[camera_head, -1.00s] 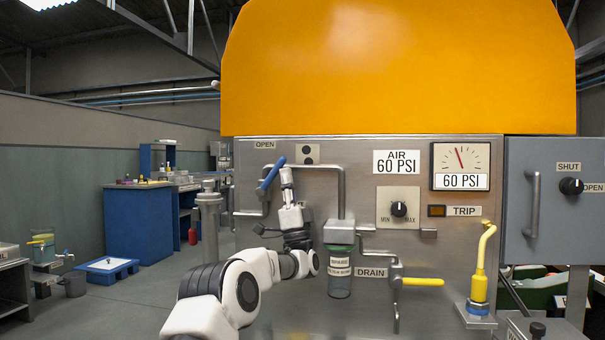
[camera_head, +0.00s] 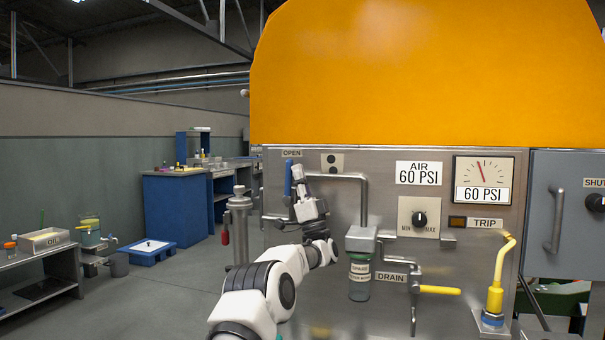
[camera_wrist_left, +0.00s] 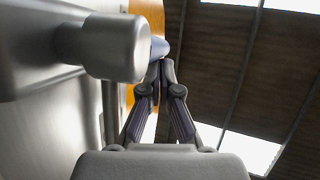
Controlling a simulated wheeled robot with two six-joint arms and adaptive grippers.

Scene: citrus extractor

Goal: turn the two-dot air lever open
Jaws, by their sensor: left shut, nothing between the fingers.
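The blue air lever (camera_head: 288,178) stands about upright on the pipe, just under the OPEN label (camera_head: 292,153). The two-dot plate (camera_head: 332,163) is to its right. My left gripper (camera_head: 297,170) is shut and empty, its fingertips close against the right side of the lever. In the left wrist view the shut fingertips (camera_wrist_left: 161,66) meet just below a blue-grey rounded end (camera_wrist_left: 159,48), likely the lever. A metal cylinder (camera_wrist_left: 115,46) partly covers it. I cannot tell whether they touch. My right gripper is not in view.
The pipe (camera_head: 350,177) runs right of the lever and down to a filter bowl (camera_head: 360,278). A yellow drain lever (camera_head: 438,290) and a regulator knob (camera_head: 420,218) are further right. A metal post (camera_head: 239,230) stands to the left.

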